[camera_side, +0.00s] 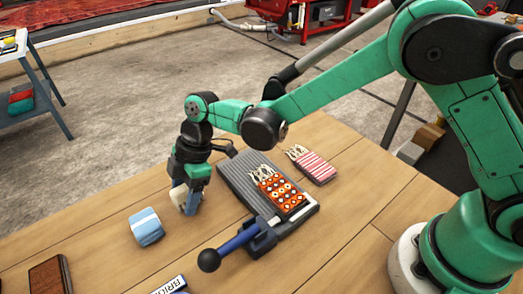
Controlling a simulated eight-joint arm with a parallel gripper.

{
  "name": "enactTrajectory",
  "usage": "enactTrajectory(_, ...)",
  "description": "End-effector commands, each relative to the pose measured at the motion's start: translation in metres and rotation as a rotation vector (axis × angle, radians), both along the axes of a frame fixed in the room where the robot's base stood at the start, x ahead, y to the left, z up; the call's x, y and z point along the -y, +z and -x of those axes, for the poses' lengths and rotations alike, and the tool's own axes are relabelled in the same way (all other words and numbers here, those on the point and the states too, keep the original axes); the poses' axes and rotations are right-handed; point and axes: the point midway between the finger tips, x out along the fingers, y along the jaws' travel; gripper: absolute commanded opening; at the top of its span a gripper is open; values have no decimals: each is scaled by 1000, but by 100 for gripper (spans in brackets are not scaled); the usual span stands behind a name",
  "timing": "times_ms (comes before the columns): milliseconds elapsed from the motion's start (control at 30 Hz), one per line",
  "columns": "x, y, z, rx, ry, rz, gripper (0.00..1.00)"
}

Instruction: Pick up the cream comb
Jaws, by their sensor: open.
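My gripper (187,203) points down at the wooden table, left of the grey ribbed board. It is open. A cream piece (177,195), which looks like the cream comb, shows at the fingertips, low over the table or on it. The gripper hides part of it, so its full shape and whether the fingers touch it cannot be told.
A blue and white striped block (146,229) lies left of my gripper. The ribbed board (238,178) holds an orange patterned piece (279,193). A blue lever (240,240) with a black knob juts in front. A red striped piece (314,166) lies behind.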

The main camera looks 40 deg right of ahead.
Motion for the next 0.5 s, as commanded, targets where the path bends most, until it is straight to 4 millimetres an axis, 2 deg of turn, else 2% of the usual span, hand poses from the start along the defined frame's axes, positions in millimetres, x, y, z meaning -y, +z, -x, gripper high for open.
enactTrajectory(300, -2, -6, 0, 1, -1, 0, 61)
enactTrajectory(333, -2, -6, 0, 1, -1, 0, 58)
enactTrajectory(500, -2, -5, 0, 1, -1, 0, 9)
